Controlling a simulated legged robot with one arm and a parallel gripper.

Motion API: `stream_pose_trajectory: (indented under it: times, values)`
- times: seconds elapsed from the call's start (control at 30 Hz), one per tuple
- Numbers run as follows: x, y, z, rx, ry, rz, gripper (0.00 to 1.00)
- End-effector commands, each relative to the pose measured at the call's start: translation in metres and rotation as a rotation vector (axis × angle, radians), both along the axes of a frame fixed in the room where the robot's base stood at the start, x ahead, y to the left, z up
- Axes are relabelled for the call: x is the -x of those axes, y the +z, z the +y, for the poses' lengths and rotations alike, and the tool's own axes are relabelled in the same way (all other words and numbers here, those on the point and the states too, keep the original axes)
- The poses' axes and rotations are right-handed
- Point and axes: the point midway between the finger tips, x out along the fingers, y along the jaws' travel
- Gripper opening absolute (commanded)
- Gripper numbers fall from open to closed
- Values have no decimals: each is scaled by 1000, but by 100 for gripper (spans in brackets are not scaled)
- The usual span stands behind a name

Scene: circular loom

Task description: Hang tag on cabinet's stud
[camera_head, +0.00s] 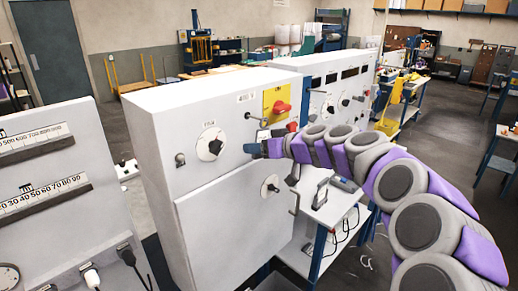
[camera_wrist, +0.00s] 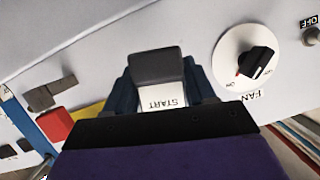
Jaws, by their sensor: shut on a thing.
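My gripper (camera_wrist: 160,88) is shut on a tag (camera_wrist: 162,104), a white piece with the word START upside down in the wrist view. A dark grey block sits at its far end, between the blue fingers. In the head view my gripper (camera_head: 254,148) is close in front of the upper face of the white cabinet (camera_head: 165,115), between the round dial and the yellow plate. The tag is not clear there. A small grey peg-like fitting (camera_head: 250,116) sticks out above my gripper. I cannot tell for sure that it is the stud.
A black-knobbed dial (camera_head: 212,144) marked FAN is left of my gripper; the wrist view shows this dial (camera_wrist: 246,62) at right. A yellow plate with a red switch (camera_head: 281,107) is to the right. A blue-legged table stands beside the cabinet.

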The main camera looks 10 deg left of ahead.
Motion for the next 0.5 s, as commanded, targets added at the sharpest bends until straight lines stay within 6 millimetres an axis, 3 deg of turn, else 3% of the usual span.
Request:
stream_pose_trajectory:
  times: [0.43,0.47,0.5]
  values:
    - [0,-4,1,3,3,3,18]
    - [0,-4,1,4,3,4,58]
    - [0,-4,1,4,3,3,61]
